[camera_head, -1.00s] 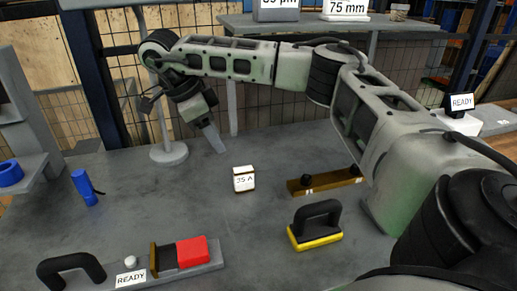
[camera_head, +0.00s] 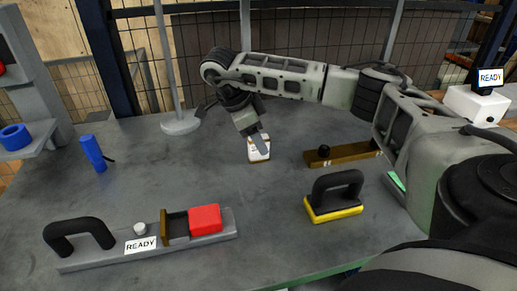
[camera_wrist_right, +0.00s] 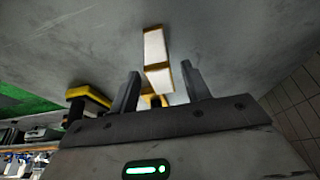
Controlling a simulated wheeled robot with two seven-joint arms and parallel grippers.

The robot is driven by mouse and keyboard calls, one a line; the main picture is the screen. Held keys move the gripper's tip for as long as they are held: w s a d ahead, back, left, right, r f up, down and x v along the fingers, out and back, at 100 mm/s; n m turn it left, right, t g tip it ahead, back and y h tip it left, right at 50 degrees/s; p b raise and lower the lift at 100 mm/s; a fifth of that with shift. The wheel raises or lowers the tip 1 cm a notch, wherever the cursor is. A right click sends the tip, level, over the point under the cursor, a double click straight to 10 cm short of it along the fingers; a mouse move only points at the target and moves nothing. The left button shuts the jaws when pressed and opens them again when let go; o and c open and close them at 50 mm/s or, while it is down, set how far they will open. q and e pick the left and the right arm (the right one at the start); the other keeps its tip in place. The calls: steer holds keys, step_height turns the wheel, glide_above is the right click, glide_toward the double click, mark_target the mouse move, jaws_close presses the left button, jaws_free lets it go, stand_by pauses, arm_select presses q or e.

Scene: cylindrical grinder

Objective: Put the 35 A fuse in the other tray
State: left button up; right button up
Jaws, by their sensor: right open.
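The 35 A fuse (camera_head: 256,156) is a small white-labelled block with brown edges, standing on the grey bench. Its label is partly hidden by my right gripper now; the 35 A marking shows in the earlier head view. My right gripper (camera_head: 262,143) is open and points down close in front of the fuse. In the right wrist view the fuse (camera_wrist_right: 155,48) lies just beyond and between the two open fingertips (camera_wrist_right: 163,78); I cannot tell whether they touch it. My left gripper is not in view. I cannot make out a clear tray.
A brown bar with a black knob (camera_head: 346,153) and a yellow-based block with a black handle (camera_head: 335,208) lie right of the fuse. A grey fixture (camera_head: 90,257) with a red block (camera_head: 205,219) is at front left. A blue cylinder (camera_head: 93,153) stands at left.

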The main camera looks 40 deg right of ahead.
steer(key=shift+x, duration=1.45)
jaws_close()
steer(key=shift+r, duration=0.15)
